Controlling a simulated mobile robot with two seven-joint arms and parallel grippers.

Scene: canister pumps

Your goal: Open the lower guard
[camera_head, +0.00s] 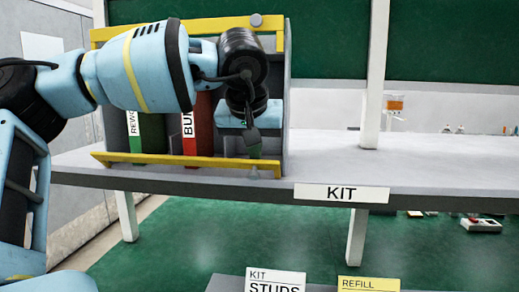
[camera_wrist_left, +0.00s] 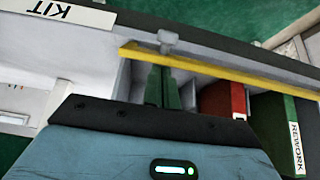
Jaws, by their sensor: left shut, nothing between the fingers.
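The lower guard (camera_head: 190,161) is a yellow bar across the front bottom of a grey rack. It also shows in the left wrist view (camera_wrist_left: 225,70). A small grey knob (camera_head: 255,173) sits near its right end; the knob shows in the left wrist view (camera_wrist_left: 168,38) too. My left gripper (camera_head: 254,151) is shut and empty, pointing down at the guard's right end, just behind or above the bar by the knob. In the left wrist view its fingers (camera_wrist_left: 162,72) end close to the bar; I cannot tell whether they touch it. My right gripper is not in view.
A green binder marked REWORK (camera_head: 149,133) and a red binder (camera_head: 198,130) stand in the rack behind the guard. An upper yellow guard (camera_head: 110,34) crosses the rack's top. The grey shelf (camera_head: 330,160) right of the rack is clear, with a KIT label (camera_head: 341,193) on its edge.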

